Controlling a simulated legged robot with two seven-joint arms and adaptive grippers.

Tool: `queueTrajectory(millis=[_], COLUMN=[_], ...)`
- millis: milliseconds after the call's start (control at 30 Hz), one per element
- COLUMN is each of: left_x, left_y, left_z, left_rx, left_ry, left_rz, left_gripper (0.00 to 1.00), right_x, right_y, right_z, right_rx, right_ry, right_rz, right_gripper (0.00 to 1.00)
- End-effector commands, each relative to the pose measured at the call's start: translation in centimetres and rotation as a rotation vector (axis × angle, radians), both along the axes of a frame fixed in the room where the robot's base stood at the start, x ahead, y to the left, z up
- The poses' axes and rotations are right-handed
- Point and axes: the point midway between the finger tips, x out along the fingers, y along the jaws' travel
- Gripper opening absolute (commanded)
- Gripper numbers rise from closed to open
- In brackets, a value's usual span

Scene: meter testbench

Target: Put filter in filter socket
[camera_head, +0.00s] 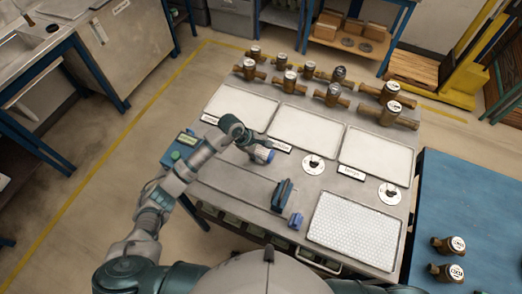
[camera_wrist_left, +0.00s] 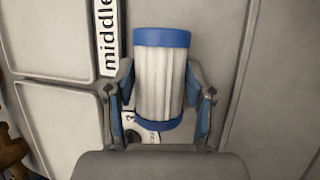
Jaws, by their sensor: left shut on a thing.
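The filter, a white pleated cylinder with blue end caps (camera_wrist_left: 162,80), is held upright in the picture between the two fingers of my left gripper (camera_wrist_left: 160,112). In the head view the small blue and white filter (camera_head: 264,156) shows at the end of my left gripper (camera_head: 254,147), over the middle of the grey bench. A round white disc with a dark mark (camera_head: 313,163) lies to its right; part of a disc also shows behind the filter in the wrist view (camera_wrist_left: 147,134). I cannot tell which part is the filter socket. My right gripper is not in view.
Several brass meters (camera_head: 333,95) stand along the bench's back edge, behind white trays (camera_head: 303,127). A second disc (camera_head: 390,194), a dotted white mat (camera_head: 357,226) and a dark blue fixture (camera_head: 283,195) are on the bench. A blue table (camera_head: 455,205) stands at right.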

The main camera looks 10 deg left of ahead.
Motion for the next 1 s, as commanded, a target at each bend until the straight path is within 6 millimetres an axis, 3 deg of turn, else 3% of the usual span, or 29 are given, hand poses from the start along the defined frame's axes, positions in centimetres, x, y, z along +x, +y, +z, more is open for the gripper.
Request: queueTrajectory(millis=[267, 300, 367, 767, 1000], left_x=[0.1, 0.1, 0.1, 0.1, -0.4], left_y=[0.2, 0.2, 0.3, 0.4, 2.4], left_z=[-0.1, -0.1, -0.1, 0.4, 4.3], left_rx=[-0.003, -0.002, -0.003, -0.001, 0.0], left_ry=[-0.003, -0.003, -0.002, -0.004, -0.008], left_rz=[-0.001, 0.0, 0.0, 0.0, 0.0], left_gripper=[0.07, 0.64, 0.79, 0.79, 0.79], right_x=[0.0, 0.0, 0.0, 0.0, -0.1], right_y=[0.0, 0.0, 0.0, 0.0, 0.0], right_z=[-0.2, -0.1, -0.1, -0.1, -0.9], right_rx=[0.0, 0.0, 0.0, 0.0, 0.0], right_ry=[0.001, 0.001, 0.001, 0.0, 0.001], right_rz=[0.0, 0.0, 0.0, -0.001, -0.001], right_gripper=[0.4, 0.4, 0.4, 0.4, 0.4])
